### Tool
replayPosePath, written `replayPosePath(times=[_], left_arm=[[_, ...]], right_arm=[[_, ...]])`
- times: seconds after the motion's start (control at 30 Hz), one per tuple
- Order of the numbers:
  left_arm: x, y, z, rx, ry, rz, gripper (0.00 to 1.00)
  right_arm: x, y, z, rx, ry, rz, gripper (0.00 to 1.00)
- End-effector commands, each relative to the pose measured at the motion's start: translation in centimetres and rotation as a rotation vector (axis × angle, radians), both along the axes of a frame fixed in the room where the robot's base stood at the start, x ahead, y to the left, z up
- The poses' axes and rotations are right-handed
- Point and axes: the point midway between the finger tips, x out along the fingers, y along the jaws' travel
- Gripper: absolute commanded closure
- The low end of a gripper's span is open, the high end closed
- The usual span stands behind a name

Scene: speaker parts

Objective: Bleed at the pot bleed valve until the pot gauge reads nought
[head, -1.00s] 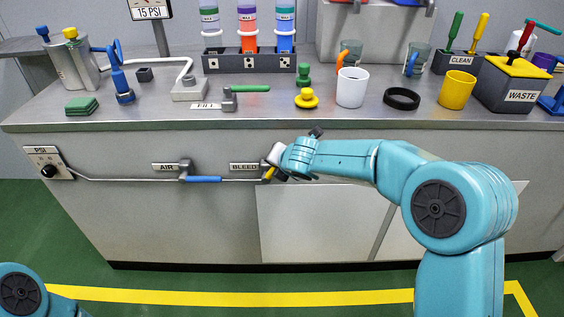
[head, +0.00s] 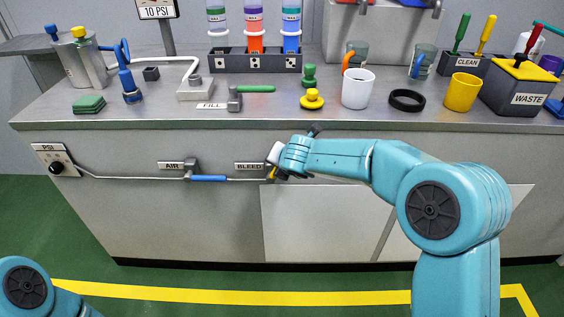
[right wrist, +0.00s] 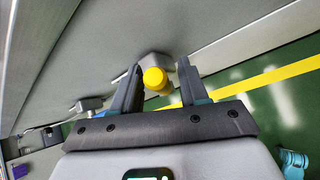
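The bleed valve, under the BLEED label (head: 249,166), is on the pipe along the bench front. Its yellow handle (head: 271,173) is partly hidden by my right gripper (head: 275,163). In the right wrist view the yellow handle end (right wrist: 155,78) is between the two fingers of my right gripper (right wrist: 158,80), with a gap showing on each side. The gauge display (head: 157,11) on a post at the back reads 10 PSI. The metal pot (head: 82,62) stands at the bench's left. My left gripper is not in view; only part of that arm shows at lower left.
The AIR valve's blue handle (head: 208,178) lies along the pipe left of the bleed valve. A PSI panel (head: 55,160) with a black knob is at the pipe's left end. The bench top holds a green FILL handle (head: 257,89), white cup (head: 357,88) and WASTE bin (head: 517,88).

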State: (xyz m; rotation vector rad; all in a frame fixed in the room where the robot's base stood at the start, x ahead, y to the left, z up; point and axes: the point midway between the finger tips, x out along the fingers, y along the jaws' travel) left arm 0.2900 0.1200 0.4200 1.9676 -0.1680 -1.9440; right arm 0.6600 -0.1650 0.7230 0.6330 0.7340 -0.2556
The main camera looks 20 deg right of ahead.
Motion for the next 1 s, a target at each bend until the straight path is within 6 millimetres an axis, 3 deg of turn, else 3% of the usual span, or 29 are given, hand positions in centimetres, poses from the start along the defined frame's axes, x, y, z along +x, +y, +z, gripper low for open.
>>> replayPosePath(times=[0.27, 0.7, 1.0], left_arm=[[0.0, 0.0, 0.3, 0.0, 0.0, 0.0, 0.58], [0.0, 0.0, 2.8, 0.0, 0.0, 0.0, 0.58], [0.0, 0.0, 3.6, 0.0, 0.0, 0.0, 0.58]], right_arm=[[-1.1, 0.0, 1.3, 0.001, -0.001, 0.001, 0.56], [-9.1, 0.0, 9.1, 0.0, -0.003, 0.0, 0.56], [-11.7, 0.0, 11.2, 0.0, 0.0, 0.0, 0.56]])
